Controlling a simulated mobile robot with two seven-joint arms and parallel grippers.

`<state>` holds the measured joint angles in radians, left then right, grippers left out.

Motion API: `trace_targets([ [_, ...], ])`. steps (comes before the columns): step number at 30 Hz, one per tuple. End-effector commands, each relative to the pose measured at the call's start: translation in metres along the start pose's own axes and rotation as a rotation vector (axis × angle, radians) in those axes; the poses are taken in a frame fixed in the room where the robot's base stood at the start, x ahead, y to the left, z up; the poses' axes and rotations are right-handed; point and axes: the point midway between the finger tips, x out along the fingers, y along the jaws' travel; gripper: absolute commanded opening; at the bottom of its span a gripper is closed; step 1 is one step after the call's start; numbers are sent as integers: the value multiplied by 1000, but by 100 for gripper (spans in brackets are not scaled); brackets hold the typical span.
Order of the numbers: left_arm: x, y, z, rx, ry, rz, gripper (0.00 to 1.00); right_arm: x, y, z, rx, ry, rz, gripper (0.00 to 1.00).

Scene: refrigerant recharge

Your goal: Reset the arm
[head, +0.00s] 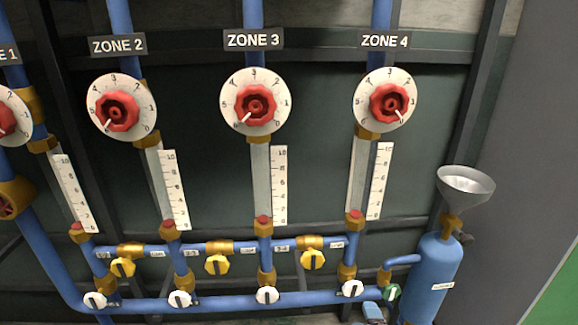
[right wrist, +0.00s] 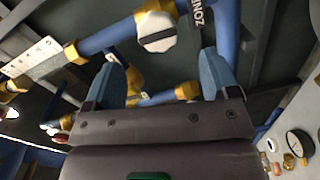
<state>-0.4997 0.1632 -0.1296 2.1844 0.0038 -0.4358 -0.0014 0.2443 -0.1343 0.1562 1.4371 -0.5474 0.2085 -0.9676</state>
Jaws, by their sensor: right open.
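My right gripper (right wrist: 163,75) is open, with its two blue fingers apart and nothing seen between them. In the right wrist view, a white valve knob (right wrist: 157,32) on a brass fitting lies beyond the fingers. My left gripper is not in view.
Red dials for zone 2 (head: 117,112), zone 3 (head: 255,107) and zone 4 (head: 389,103) sit above glass tubes with scales. Yellow knobs (head: 217,265) and white knobs line the blue pipes. A blue tank (head: 430,275) with a funnel (head: 466,185) stands at right.

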Motion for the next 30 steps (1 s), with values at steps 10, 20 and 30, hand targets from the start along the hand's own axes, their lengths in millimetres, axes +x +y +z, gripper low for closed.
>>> trace_targets([
  [10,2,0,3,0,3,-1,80,-5,42,11,631,-113,-44,80],
  [20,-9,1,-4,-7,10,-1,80,-101,73,28,1137,-241,-163,80],
  [30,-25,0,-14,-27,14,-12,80,-231,78,31,1269,-361,-320,80],
])
